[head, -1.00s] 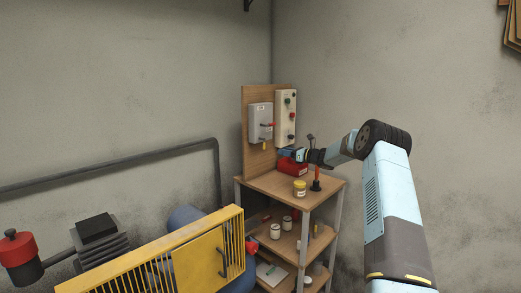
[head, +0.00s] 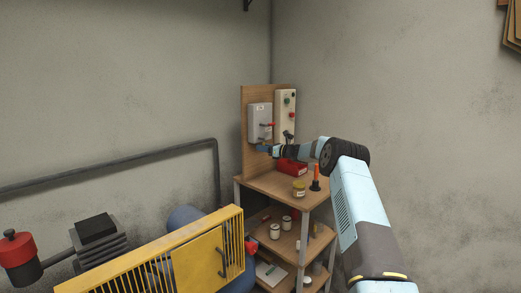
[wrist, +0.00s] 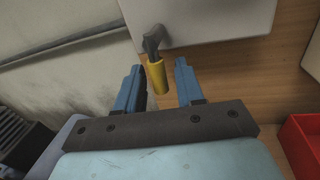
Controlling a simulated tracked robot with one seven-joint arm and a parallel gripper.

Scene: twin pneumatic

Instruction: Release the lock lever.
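The lock lever, a short dark arm with a yellow grip (wrist: 157,76), sticks out at the lower edge of the grey switch box (wrist: 205,18) in the wrist view. My gripper (wrist: 158,67) is open, with its two blue fingers on either side of the yellow grip. A gap shows on each side, so I see no contact. In the head view my gripper (head: 264,149) is just below the grey switch box (head: 257,119) and mostly hides the lever. A red-tipped handle (head: 268,125) sits on the front of the box.
A pale button panel (head: 286,103) is mounted right of the switch box on the wooden board (head: 249,165). A red bin (head: 292,166), a yellow-lidded jar (head: 299,189) and an orange-handled tool (head: 315,180) stand on the shelf top below my arm.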

